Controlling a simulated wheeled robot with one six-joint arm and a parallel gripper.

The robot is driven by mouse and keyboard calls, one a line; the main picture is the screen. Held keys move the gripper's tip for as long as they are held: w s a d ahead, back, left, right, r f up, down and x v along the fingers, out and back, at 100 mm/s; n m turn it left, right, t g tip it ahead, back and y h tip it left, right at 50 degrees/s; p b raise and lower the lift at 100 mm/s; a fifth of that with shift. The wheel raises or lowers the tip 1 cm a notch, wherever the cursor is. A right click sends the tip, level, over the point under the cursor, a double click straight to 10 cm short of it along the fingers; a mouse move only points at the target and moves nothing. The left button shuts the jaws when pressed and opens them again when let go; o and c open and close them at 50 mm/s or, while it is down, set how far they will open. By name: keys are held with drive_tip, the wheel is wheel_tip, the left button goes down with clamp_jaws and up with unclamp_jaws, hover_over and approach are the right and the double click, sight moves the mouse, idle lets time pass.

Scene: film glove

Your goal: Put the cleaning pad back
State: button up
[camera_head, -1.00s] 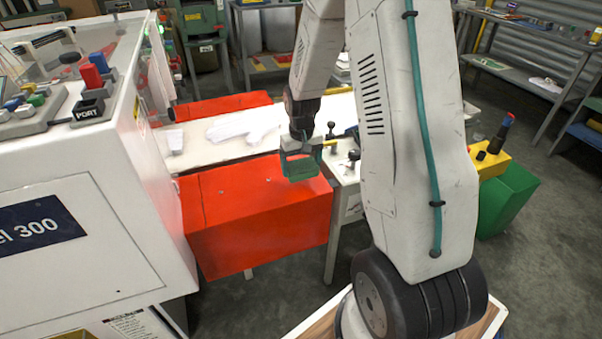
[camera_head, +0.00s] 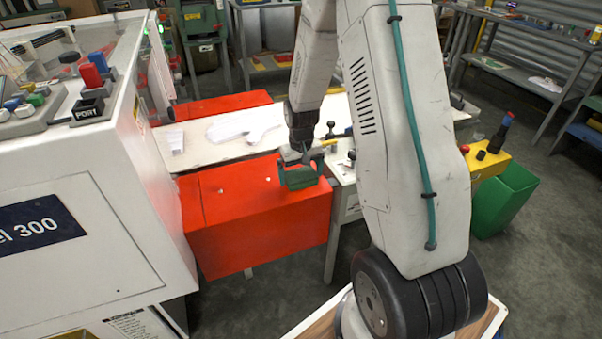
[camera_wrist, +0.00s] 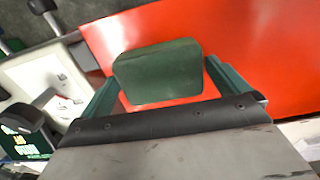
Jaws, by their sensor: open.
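The cleaning pad, a dark green rounded block (camera_head: 299,178), shows at the top of the red machine housing (camera_head: 260,213). In the wrist view the pad (camera_wrist: 159,73) lies across the space between my fingertips, with the red surface (camera_wrist: 260,50) behind it. My gripper (camera_head: 300,170) points down at the pad, its teal fingers on either side. In the wrist view my gripper (camera_wrist: 162,72) is open. Its fingertips are close to the pad's two ends; I cannot tell whether they touch.
A white bench (camera_head: 210,150) with pale gloves (camera_head: 240,124) runs behind the housing. A large white machine (camera_head: 75,220) stands at the left. A small press with knobs (camera_head: 344,165) is right of the housing. A green bin (camera_head: 504,200) stands further right.

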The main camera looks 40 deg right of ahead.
sight(301, 174)
wheel_tip(301, 174, up, 12)
drive_tip(key=s+a+r, duration=0.5)
drive_tip(key=a+r, duration=0.1)
drive_tip(key=r, duration=0.3)
drive_tip(key=s+a+r+n, duration=0.1)
drive_tip(key=s+a+r, duration=0.1)
drive_tip(key=s, duration=0.5)
drive_tip(key=s+a+r+n, duration=0.1)
drive_tip(key=s+a+r, duration=0.2)
drive_tip(key=s+a, duration=0.2)
drive_tip(key=s+a+r+n+t, duration=0.1)
drive_tip(key=s+a+r, duration=0.2)
drive_tip(key=s, duration=0.7)
drive_tip(key=shift+s+a+r, duration=0.15)
drive_tip(key=shift+a, duration=0.25)
